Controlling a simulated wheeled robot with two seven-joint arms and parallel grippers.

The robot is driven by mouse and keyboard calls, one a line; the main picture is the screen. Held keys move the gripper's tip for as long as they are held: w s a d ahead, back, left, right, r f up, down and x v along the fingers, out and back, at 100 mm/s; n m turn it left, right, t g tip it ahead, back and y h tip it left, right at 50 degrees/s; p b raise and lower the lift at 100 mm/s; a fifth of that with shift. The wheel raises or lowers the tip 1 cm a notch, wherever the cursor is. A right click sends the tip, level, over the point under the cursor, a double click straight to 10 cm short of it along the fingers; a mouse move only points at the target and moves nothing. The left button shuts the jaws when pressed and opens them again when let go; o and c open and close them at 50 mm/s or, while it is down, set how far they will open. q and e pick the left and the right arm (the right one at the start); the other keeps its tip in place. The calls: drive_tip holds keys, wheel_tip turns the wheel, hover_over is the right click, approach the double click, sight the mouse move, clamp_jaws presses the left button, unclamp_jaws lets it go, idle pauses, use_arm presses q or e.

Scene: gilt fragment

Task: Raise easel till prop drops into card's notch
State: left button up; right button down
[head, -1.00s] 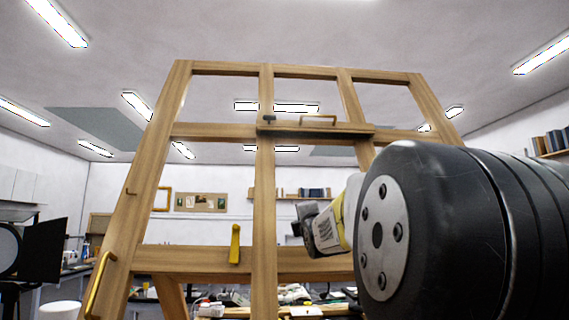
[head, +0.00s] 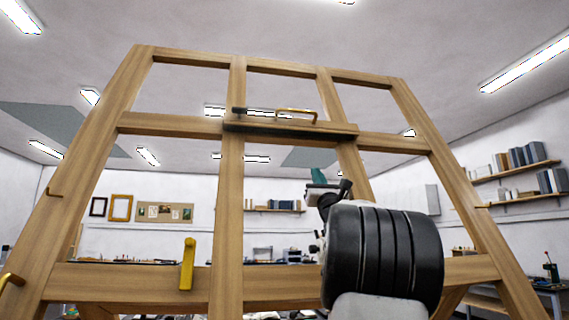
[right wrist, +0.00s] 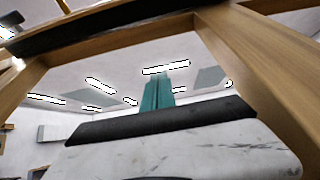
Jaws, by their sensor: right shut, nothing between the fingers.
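The wooden easel (head: 231,190) stands large in front of me, a frame of posts and crossbars, and it leans back. A ledge (head: 290,128) on its upper crossbar carries a brass handle (head: 297,113) and a dark knob (head: 239,111). My right gripper (head: 318,175) is below the ledge, in front of the frame, apart from the handle. Its teal fingers (right wrist: 157,93) are closed together and point up, with nothing between them. My left gripper is out of view. I cannot make out the prop or the card's notch; the easel's lower back is hidden.
Wall shelves (head: 520,172) and a workbench (head: 545,292) stand behind on the right. Open air surrounds my right gripper between the posts.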

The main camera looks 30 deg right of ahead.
sight(316, 142)
wheel_tip(316, 142, up, 7)
drive_tip(key=w, duration=0.2)
drive_tip(key=shift+d+r, duration=0.15)
drive_tip(key=shift+d, duration=0.15)
drive_tip(key=shift+s, duration=0.1)
idle(0.3)
drive_tip(key=s, duration=0.1)
drive_tip(key=s+r, duration=0.1)
drive_tip(key=s+a, duration=0.1)
drive_tip(key=shift+s+a+r, duration=0.1)
drive_tip(key=shift+s+r, duration=0.2)
drive_tip(key=shift+r, duration=0.1)
drive_tip(key=shift+w+f, duration=0.1)
drive_tip(key=v, duration=0.7)
drive_tip(key=shift+s+f, duration=0.25)
drive_tip(key=shift+f, duration=0.05)
